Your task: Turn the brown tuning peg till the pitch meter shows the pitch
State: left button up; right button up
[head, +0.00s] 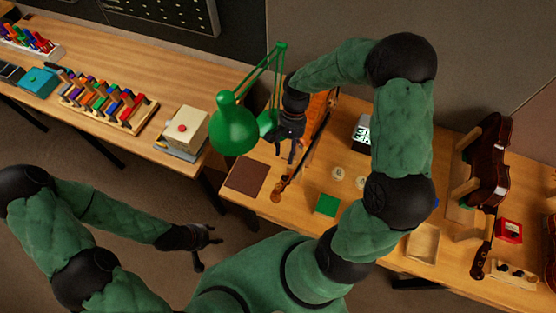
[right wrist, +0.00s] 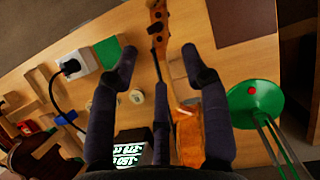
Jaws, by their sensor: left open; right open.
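An orange-brown violin lies on the bench, its body (right wrist: 189,130) partly covered by my right gripper in the right wrist view. Its neck ends in a scroll and pegbox (right wrist: 157,28) with small pegs, which also show in the head view (head: 279,189). I cannot single out the brown peg. My right gripper (right wrist: 157,56) is open, with its fingers on either side of the neck, apart from the pegs. It also shows in the head view (head: 286,156). The pitch meter (head: 363,133) has a lit display too small to read. My left gripper (head: 206,241) is open and empty, away from the bench.
A green lamp (head: 235,125) stands close left of my right gripper. A brown mat (head: 246,175) and green square (head: 326,205) lie near the front edge. Another violin (head: 490,160) stands at the right. A second bench at the left holds a peg rack (head: 108,101).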

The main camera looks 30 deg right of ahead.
aim_at(285, 178)
jog(key=x, duration=0.6)
jog(key=s+p+x, duration=0.1)
jog(key=x, duration=0.2)
jog(key=shift+w+f, duration=0.1)
jog(key=shift+f, duration=0.25)
jog(key=shift+c, duration=0.3)
